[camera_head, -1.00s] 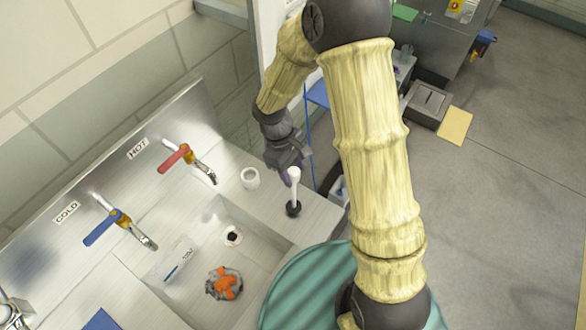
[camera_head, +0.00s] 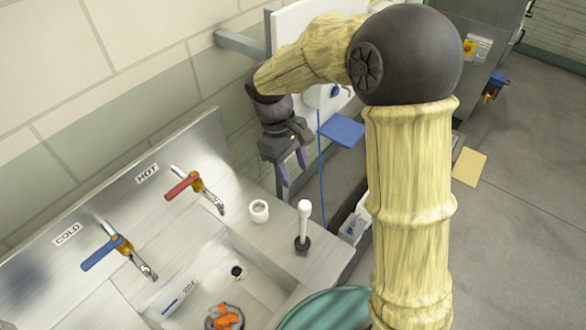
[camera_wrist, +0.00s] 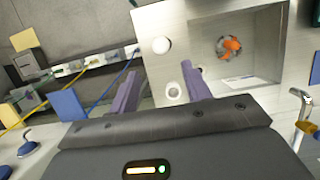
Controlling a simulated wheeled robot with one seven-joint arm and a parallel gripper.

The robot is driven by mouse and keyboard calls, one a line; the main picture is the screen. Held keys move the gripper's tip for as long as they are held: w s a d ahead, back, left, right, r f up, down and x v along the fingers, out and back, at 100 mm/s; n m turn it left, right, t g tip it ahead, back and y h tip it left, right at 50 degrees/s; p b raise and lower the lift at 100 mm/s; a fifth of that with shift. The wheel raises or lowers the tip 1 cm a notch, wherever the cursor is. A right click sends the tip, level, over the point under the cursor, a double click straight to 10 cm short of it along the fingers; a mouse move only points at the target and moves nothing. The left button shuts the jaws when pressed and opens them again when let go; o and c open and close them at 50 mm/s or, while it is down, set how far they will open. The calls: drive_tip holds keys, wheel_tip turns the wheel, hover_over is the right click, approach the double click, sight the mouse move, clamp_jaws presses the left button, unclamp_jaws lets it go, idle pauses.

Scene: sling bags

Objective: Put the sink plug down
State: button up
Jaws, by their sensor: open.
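The sink plug (camera_head: 303,228), a white handle on a black base, stands upright on the steel deck to the right of the basin. Its round white top shows in the wrist view (camera_wrist: 161,46). My gripper (camera_head: 293,172) is open and empty, above and behind the plug, clear of it. Its two purple fingers also show spread apart in the wrist view (camera_wrist: 159,85). The sink basin (camera_head: 262,268) has a dark drain hole (camera_head: 237,272) in its floor, with no plug in it.
A small white cup (camera_head: 259,211) stands on the deck left of the plug. An orange and grey item (camera_head: 224,317) lies in the basin. The red hot tap (camera_head: 184,186) and blue cold tap (camera_head: 103,253) jut from the backsplash. A teal round object (camera_head: 325,308) is in front.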

drive_tip(key=shift+r, duration=0.15)
idle(0.6)
drive_tip(key=s+d+f+m+t+y, duration=0.1)
drive_tip(key=s+d+m+t, duration=0.1)
drive_tip(key=s+d+m, duration=0.2)
drive_tip(key=s+d+f+m+t+y, duration=0.1)
drive_tip(key=s+d+m, duration=0.3)
drive_tip(key=d, duration=0.7)
drive_tip(key=shift+s+f+m+t+y, duration=0.35)
drive_tip(key=shift+m+t, duration=0.45)
drive_tip(key=shift+m, duration=0.4)
